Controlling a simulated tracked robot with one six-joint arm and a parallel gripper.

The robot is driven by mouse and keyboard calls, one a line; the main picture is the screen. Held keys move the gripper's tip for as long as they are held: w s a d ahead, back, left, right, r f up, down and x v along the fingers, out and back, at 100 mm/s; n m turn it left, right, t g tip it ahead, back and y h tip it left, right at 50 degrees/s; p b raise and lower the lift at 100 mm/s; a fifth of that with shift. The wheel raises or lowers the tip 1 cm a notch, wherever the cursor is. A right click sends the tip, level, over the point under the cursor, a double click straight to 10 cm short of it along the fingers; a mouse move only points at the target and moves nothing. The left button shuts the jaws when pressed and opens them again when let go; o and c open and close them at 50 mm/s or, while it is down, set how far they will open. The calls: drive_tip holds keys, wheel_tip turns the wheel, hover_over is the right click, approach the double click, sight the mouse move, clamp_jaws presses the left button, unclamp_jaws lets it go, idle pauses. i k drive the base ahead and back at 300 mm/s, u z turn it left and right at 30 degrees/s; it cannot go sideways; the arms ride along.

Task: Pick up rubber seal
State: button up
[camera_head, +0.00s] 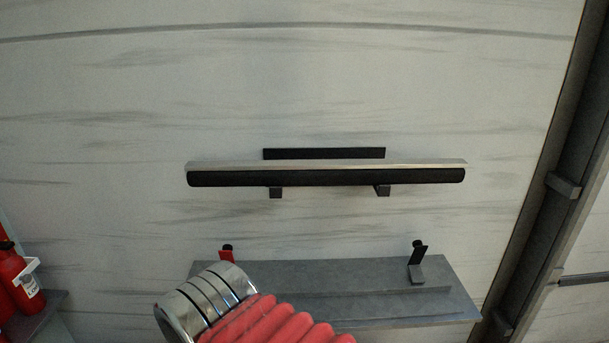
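A long black bar with a rounded face (325,177) lies level along a pale metal strip on the wall, in the middle of the head view. It looks like rubber and may be the rubber seal, but I cannot be sure. A thin flat black strip (324,153) is just above it. Two small dark brackets show below the bar, the left one (276,192) and the right one (382,190). My gripper is not in view.
A grey shelf (390,303) juts out below the bar, with a red clip (227,252) and a black clip (417,254) at its back. A dark frame post (555,170) runs along the right.

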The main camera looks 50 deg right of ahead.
sight(280, 173)
drive_tip(key=u, duration=0.2)
drive_tip(key=k, duration=1.65)
drive_tip(key=z, duration=0.55)
drive_tip(key=i, duration=1.2)
drive_tip(key=z, duration=0.1)
